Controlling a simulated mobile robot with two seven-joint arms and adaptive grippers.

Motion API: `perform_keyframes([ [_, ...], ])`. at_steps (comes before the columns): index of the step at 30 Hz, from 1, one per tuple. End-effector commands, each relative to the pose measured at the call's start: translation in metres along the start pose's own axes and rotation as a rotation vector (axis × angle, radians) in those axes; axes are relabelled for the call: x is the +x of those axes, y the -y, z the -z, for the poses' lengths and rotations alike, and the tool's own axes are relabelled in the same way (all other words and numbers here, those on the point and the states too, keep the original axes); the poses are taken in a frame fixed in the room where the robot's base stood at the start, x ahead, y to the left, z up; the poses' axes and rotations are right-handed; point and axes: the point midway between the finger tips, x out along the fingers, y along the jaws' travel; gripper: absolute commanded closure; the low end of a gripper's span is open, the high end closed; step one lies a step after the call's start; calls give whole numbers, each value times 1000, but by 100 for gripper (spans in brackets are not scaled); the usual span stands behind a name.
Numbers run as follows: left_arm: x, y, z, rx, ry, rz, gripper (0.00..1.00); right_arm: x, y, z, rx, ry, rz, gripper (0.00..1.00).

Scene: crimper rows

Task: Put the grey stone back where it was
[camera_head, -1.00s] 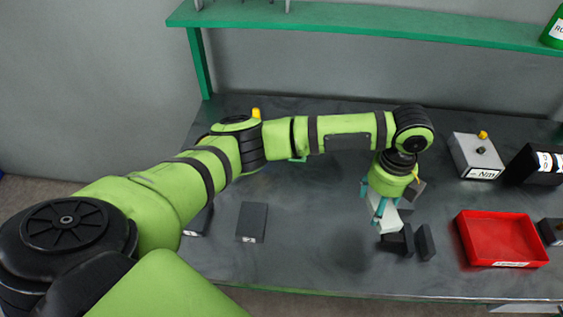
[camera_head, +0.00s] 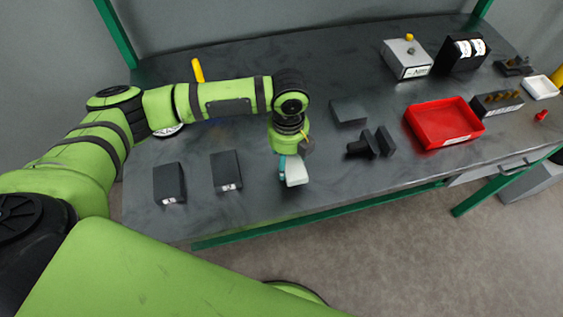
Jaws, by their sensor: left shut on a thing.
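My left gripper (camera_head: 281,168) reaches over the table from the left and points down. It is shut on a pale grey block (camera_head: 297,172), which looks like the grey stone. The block hangs tilted near the front part of the table; its gap to the tabletop is hard to judge. The fingers hide part of it. Two dark blocks with small labels, one (camera_head: 169,183) at the left and one (camera_head: 226,170) nearer, lie left of the gripper. A flat dark grey block (camera_head: 348,111) lies behind and right of it. My right gripper is not in view.
Black pieces (camera_head: 362,147) and a dark upright block (camera_head: 385,140) stand right of the gripper. A red tray (camera_head: 445,122) lies further right. A grey box with a yellow knob (camera_head: 406,58) stands behind. The tabletop (camera_head: 320,190) around the held block is bare.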

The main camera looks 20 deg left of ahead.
Motion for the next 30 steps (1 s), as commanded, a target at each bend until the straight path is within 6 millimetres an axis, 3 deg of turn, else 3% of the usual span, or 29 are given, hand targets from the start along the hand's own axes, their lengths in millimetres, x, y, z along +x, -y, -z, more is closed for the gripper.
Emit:
perform_keyframes([
  [5, 8, -12, -2, 2, 0, 3, 62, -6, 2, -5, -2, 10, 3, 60],
  [14, 45, -12, -2, 2, 0, 1, 62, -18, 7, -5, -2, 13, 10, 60],
  [26, 51, -12, -2, 1, 1, 2, 62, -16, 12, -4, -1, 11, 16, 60],
  [27, 51, -12, -2, 1, 1, 1, 15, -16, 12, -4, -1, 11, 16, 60],
  [28, 51, -12, -2, 1, 1, 1, 7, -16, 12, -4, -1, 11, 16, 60],
  [30, 51, -12, -2, 1, 1, 1, 7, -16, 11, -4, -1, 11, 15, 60],
])
